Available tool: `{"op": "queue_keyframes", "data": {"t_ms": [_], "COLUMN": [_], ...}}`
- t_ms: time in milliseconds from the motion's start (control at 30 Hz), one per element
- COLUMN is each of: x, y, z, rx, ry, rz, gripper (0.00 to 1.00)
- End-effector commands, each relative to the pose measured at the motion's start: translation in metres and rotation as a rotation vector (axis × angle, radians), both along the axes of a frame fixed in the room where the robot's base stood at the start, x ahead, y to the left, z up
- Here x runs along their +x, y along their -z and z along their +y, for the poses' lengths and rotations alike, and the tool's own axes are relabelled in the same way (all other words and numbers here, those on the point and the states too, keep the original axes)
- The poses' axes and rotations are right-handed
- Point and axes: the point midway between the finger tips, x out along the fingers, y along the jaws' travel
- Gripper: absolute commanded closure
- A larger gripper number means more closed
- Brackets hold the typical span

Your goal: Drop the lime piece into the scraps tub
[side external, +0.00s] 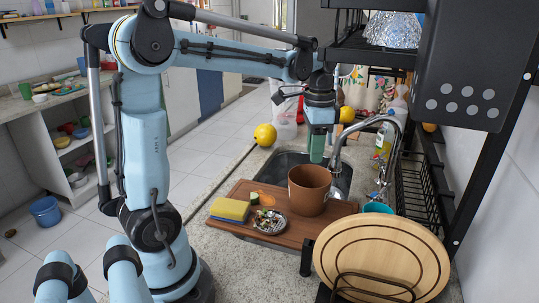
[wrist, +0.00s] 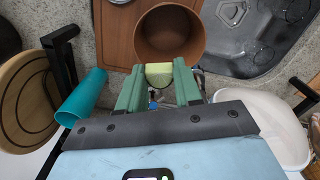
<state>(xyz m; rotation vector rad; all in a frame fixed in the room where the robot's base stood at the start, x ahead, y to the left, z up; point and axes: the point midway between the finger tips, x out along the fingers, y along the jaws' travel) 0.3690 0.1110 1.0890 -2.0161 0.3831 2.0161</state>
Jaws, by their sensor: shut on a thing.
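My gripper (side external: 317,158) points down, with its green fingers shut. In the wrist view the fingers (wrist: 158,82) pinch a pale yellow-green lime piece (wrist: 158,74) between their tips. The brown round tub (side external: 308,190), apparently the scraps tub, stands upright on the wooden board. Its open mouth also shows in the wrist view (wrist: 170,35), where the lime piece overlaps the near edge of the rim. In the side view the fingertips appear just above and behind the tub's rim. The lime piece cannot be made out there.
The board (side external: 335,212) spans the sink (side external: 290,165) and also holds a yellow-blue sponge (side external: 230,209), a metal dish (side external: 269,221) and small scraps. The faucet (side external: 365,125) arches close to my gripper. A teal cup (side external: 378,207) and a round wooden plate (side external: 380,258) stand to the right.

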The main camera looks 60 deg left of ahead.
Motion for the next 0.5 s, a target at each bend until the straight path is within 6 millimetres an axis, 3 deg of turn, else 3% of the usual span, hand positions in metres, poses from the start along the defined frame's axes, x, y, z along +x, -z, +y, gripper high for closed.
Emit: {"op": "queue_keyframes", "data": {"t_ms": [500], "x": [0.0], "y": [0.05], "z": [0.0], "rx": [0.0], "ry": [0.0], "rz": [0.0], "gripper": [0.94]}}
